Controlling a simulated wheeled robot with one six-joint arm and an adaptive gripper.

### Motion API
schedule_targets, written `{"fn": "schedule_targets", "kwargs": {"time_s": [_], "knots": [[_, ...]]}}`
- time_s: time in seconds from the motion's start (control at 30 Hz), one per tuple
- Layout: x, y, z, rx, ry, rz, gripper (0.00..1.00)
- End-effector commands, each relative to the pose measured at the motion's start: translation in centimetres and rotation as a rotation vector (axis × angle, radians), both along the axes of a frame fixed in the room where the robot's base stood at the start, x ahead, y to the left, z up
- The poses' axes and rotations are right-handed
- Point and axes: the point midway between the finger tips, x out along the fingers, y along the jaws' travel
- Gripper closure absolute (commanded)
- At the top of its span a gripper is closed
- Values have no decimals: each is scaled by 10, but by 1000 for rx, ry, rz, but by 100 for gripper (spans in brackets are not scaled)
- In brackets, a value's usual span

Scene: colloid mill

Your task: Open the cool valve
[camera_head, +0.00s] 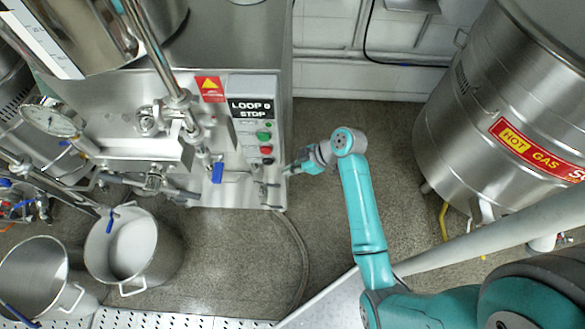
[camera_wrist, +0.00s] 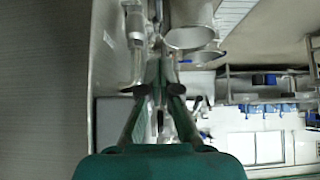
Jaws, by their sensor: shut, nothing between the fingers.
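My gripper (camera_head: 289,170) is at the right front edge of the steel machine, beside small metal valve fittings (camera_head: 268,186) low on its side. In the wrist view my gripper (camera_wrist: 159,90) points at metal pipework, with its fingers shut and nothing seen held. A blue lever handle (camera_head: 217,173) hangs on a pipe to the left of the gripper, apart from it. No label reading "cool" is legible, so I cannot tell which valve is the cool valve. The fingertips are too small in the head view to tell whether they touch a fitting.
A control panel (camera_head: 252,110) with green and red buttons is just above the gripper. Two open steel pots (camera_head: 150,262) (camera_head: 28,262) stand at the lower left. A large steel tank (camera_head: 470,110) with a hot gas label stands at right. The floor between is clear.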

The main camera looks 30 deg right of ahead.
Motion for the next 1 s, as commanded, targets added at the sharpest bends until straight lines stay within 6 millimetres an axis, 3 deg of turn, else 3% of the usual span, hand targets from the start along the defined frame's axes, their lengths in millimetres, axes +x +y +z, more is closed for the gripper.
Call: {"fn": "schedule_targets", "kwargs": {"time_s": [0.33, 0.6, 1.0], "knots": [[25, 37, -48, 1, 2, 3, 100], [25, 34, -81, 1, 2, -1, 100], [24, 34, -88, 0, -1, -1, 100]]}}
